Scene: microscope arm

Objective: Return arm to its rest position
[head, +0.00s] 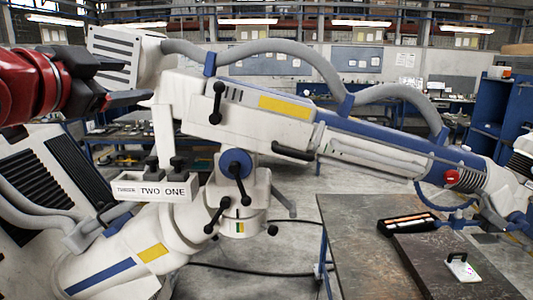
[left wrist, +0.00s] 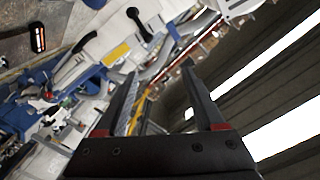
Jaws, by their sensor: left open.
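The microscope arm (head: 385,140) is a large white jointed arm with blue and yellow panels and black knobs. In the head view its upper boom slopes from upper left down to the right. It rests over a lower white column (head: 110,265) at a central joint. In the left wrist view it shows at the upper left (left wrist: 85,62). My left gripper (head: 128,80) is at the upper left, beside the boom's vented white end box (head: 120,55). Its black fingers are open, with nothing seen between them in the left wrist view (left wrist: 160,70). My right gripper is out of view.
A grey hose (head: 280,47) loops above the boom. A "TWO ONE" box (head: 160,188) hangs below its left end. Blue shelving stands at right.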

